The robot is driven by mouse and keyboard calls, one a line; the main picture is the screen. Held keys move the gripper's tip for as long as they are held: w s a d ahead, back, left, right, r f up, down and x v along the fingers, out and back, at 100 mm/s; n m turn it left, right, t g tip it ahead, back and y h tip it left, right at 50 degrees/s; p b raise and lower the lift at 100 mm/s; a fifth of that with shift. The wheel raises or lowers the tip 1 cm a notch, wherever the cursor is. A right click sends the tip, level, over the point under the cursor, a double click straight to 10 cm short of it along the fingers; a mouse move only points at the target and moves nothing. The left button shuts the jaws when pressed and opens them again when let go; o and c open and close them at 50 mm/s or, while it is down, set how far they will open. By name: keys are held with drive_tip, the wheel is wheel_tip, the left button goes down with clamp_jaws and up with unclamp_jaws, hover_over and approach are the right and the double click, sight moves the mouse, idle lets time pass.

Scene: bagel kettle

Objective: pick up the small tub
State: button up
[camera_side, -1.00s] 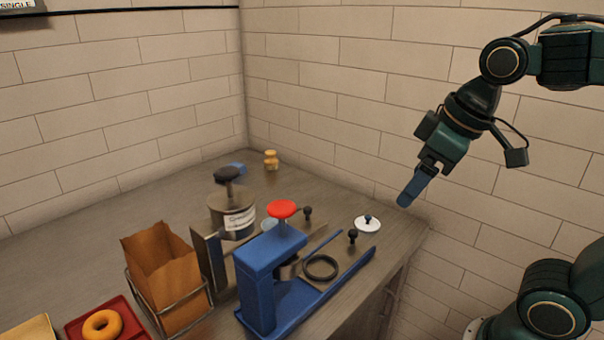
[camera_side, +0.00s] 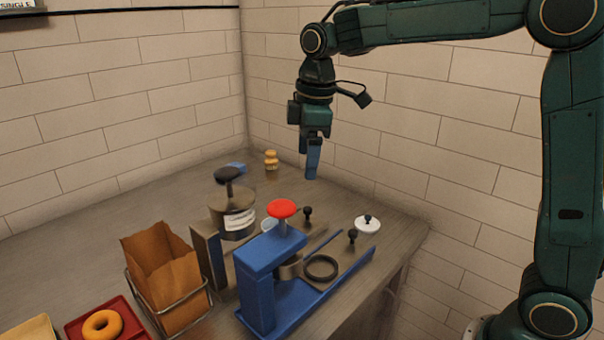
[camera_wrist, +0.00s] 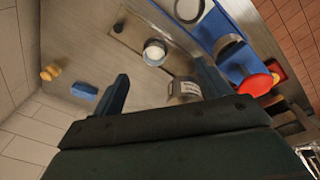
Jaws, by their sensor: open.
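The small tub (camera_wrist: 155,52) is a round, pale-walled cup with white inside, standing upright in the wrist view beside a steel plate. In the side view only part of the small tub (camera_side: 268,225) shows, behind the blue press. My gripper (camera_side: 309,176) hangs fingers-down above the back right of the counter in the side view, clear of everything. In the wrist view my gripper (camera_wrist: 165,85) has its two fingers wide apart with nothing held. The tub appears beyond the gap between them, apart from both fingers.
A blue press (camera_side: 270,260) with a red knob (camera_side: 282,208) stands in front of the tub. A labelled metal pot (camera_side: 238,222) is left of it. A white lid (camera_side: 368,225) lies right.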

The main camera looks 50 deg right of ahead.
drive_tip(key=w+a+f+n+g, duration=0.1)
drive_tip(key=w+a+f+n, duration=0.1)
drive_tip(key=w+f, duration=0.4)
drive_tip(key=shift+w+n, duration=0.7)
drive_tip(key=shift+w, duration=0.35)
drive_tip(key=shift+f, duration=0.15)
hover_over(274, 224)
drive_tip(key=s+a, duration=0.1)
drive_tip(key=s, duration=0.1)
drive_tip(key=shift+a+f, duration=0.15)
drive_tip(key=shift+f, duration=4.1)
drive_tip(key=shift+f, duration=0.15)
drive_tip(key=shift+a+f, duration=0.15)
drive_tip(key=shift+f, duration=2.3)
drive_tip(key=c, duration=1.1)
drive_tip(key=shift+r, duration=0.15)
wheel_tip(274, 224, up, 20)
drive_tip(key=shift+f, duration=0.1)
